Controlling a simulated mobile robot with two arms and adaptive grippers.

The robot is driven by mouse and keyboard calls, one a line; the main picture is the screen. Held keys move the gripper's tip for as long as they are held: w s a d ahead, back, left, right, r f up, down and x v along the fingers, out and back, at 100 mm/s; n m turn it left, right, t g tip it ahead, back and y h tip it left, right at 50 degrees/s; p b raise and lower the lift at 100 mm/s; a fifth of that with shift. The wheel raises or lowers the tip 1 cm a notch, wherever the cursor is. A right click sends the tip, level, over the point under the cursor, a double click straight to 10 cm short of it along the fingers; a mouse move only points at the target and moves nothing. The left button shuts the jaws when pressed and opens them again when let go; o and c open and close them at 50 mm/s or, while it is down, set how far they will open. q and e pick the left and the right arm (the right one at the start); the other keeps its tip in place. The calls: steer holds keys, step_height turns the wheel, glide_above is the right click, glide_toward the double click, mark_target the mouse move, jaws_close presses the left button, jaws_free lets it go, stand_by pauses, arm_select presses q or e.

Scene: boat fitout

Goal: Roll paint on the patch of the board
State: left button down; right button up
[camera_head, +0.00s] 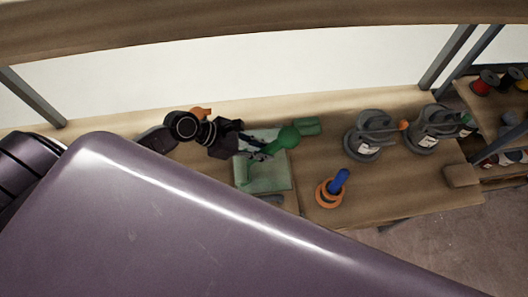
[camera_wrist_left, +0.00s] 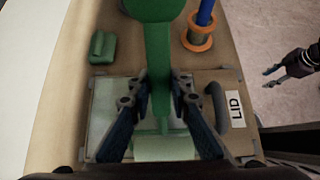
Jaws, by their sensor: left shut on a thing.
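My left gripper (camera_head: 262,150) is shut on the green handle of a paint roller (camera_head: 285,138). In the left wrist view, my left gripper (camera_wrist_left: 158,88) grips the handle (camera_wrist_left: 158,60) from both sides. The pale green roller head (camera_wrist_left: 165,149) lies crosswise below the fingers. It is over the board (camera_wrist_left: 215,76), which carries a pale green patch (camera_wrist_left: 105,98) and a LID label. The patch also shows in the head view (camera_head: 272,174). I cannot tell whether the roller head touches it. My right gripper (camera_wrist_left: 270,77) is open and empty, off the bench at the right.
A green block (camera_head: 308,126) lies beyond the roller handle. An orange ring with a blue upright (camera_head: 338,184) stands right of the board.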

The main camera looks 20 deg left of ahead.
mark_target(273, 144)
arm_select(q)
steer(key=shift+r, duration=3.1)
